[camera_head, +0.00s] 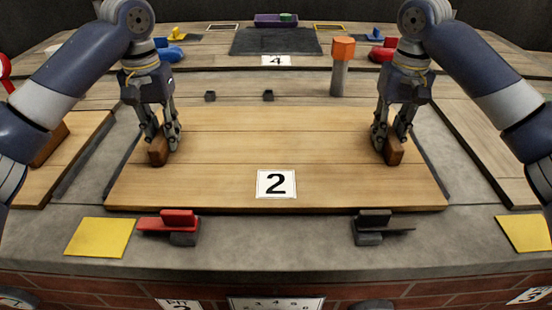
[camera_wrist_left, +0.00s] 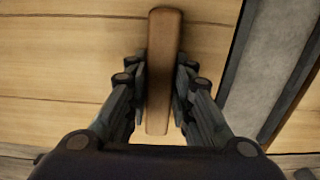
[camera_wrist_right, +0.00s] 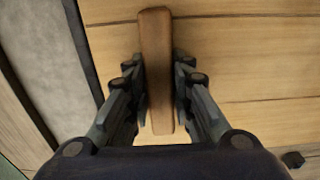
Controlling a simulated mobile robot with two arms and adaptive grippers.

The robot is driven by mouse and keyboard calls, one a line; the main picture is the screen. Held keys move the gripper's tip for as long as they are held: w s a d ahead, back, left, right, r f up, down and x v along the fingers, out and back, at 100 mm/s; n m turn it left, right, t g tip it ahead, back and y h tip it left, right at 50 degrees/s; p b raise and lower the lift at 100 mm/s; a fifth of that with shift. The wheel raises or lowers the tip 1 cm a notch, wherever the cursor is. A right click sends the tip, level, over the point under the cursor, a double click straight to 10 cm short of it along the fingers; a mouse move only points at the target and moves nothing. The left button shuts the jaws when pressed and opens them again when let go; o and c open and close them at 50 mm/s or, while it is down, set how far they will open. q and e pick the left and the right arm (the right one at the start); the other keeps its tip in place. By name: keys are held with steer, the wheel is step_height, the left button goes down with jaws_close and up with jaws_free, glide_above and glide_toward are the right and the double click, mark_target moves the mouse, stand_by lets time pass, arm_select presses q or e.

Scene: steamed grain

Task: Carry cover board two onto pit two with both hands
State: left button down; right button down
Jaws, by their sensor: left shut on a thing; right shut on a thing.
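Cover board two (camera_head: 320,140) is a wide light-wood board with a white card marked "2" (camera_head: 276,184) near its front edge. It lies over the middle of the counter, and the pit beneath is hidden. Two brown wooden handles stand on it. My left gripper (camera_head: 158,150) is shut on the left handle (camera_head: 157,153), which also shows between the fingers in the left wrist view (camera_wrist_left: 164,70). My right gripper (camera_head: 394,148) is shut on the right handle (camera_head: 394,154), seen between the fingers in the right wrist view (camera_wrist_right: 156,70).
A red latch (camera_head: 170,222) and a dark latch (camera_head: 383,226) sit on the front ledge. Yellow squares (camera_head: 100,237) (camera_head: 525,232) lie at either side. An orange-topped post (camera_head: 341,62) stands behind the board. Other boards (camera_head: 492,140) lie at the sides.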

arm_select(q)
steer(key=shift+f, duration=0.2)
arm_select(e)
steer(key=shift+f, duration=0.25)
arm_select(q)
steer(key=c, duration=1.8)
jaws_free()
steer(key=shift+f, duration=0.15)
arm_select(e)
steer(key=c, duration=1.8)
jaws_free()
steer(key=shift+f, duration=0.15)
arm_select(q)
steer(key=o, duration=0.4)
arm_select(e)
steer(key=o, duration=0.4)
steer(key=shift+s, duration=0.1)
arm_select(q)
step_height(320, 180, up, 12)
steer(key=shift+r, duration=0.1)
arm_select(e)
step_height(320, 180, up, 12)
steer(key=shift+r, duration=0.1)
